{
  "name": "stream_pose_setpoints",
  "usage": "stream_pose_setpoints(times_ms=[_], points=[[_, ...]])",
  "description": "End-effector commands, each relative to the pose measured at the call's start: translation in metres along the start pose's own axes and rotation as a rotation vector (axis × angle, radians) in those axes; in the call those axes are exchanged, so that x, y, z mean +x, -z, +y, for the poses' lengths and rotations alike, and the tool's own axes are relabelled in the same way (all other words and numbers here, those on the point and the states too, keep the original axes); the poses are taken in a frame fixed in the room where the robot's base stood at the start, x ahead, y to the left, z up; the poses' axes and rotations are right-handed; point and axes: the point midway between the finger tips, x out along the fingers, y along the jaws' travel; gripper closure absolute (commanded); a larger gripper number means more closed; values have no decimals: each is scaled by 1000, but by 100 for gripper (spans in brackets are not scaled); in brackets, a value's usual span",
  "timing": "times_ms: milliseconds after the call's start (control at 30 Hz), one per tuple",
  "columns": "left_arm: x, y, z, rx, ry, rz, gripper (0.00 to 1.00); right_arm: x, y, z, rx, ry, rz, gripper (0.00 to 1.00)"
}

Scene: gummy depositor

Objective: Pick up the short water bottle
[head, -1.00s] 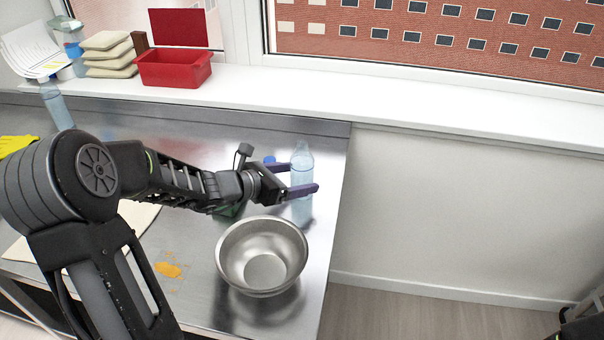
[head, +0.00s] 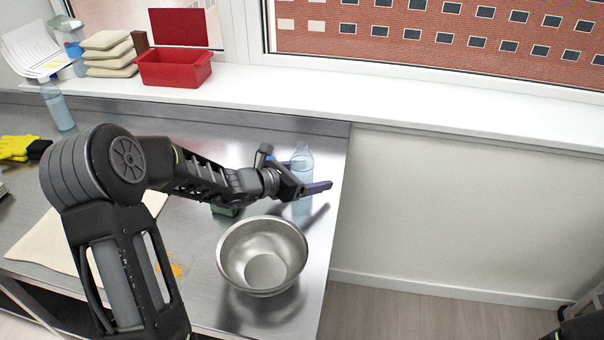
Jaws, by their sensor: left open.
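A clear, pale blue water bottle (head: 302,162) stands upright near the right end of the steel table (head: 230,310). My left gripper (head: 308,176) is open at this bottle. Its near purple finger crosses in front of the bottle's lower half. The far finger is mostly hidden, so I cannot tell whether the bottle is fully between the fingers or touched. A second clear bottle (head: 58,106) stands at the table's back left. I cannot tell from this view which bottle is shorter. My right gripper is not visible.
A steel bowl (head: 262,256) stands just in front of the gripper and bottle. A green object (head: 224,211) is partly hidden under my left forearm. Yellow and black gloves (head: 18,149) lie at left. A red bin (head: 175,70) sits on the windowsill.

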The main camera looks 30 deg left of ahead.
Motion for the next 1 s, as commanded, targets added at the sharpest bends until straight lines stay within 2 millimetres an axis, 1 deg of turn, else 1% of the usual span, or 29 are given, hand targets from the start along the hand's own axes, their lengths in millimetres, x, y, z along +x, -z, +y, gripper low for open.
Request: stream_pose_setpoints(times_ms=[100, 167, 1000], points=[[0, 0, 0, 0, 0, 0, 20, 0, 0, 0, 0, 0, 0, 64], [0, 0, 0, 0, 0, 0, 25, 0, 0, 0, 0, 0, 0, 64], [0, 0, 0, 0, 0, 0, 94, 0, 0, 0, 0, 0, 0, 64]])
